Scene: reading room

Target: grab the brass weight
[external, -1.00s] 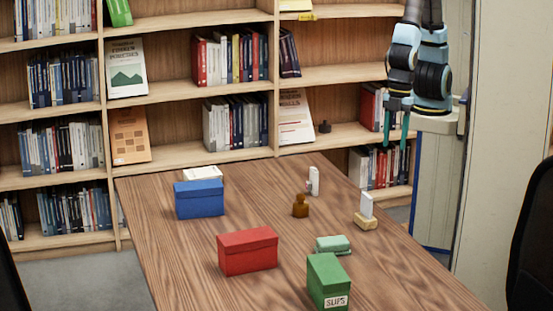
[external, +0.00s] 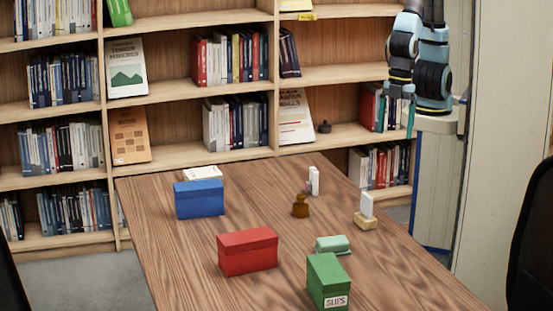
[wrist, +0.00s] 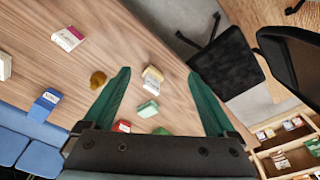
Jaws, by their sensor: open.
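The brass weight (external: 300,206) is a small brown-gold piece with a knob on top, upright on the wooden table (external: 200,268). In the wrist view the brass weight (wrist: 98,79) lies just left of the left finger, outside the gap between the fingers. My gripper (external: 397,122) is open and empty, high up beyond the table's right side and well apart from the weight. Its two green fingers also show in the wrist view (wrist: 160,78).
Near the weight stand a small white piece (external: 314,181) and a beige holder with a white card (external: 366,221). A mint case (external: 333,244), a green box (external: 328,282), a red box (external: 247,251) and a blue box (external: 199,199) also stand on the table. Bookshelves (external: 190,85) line the back.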

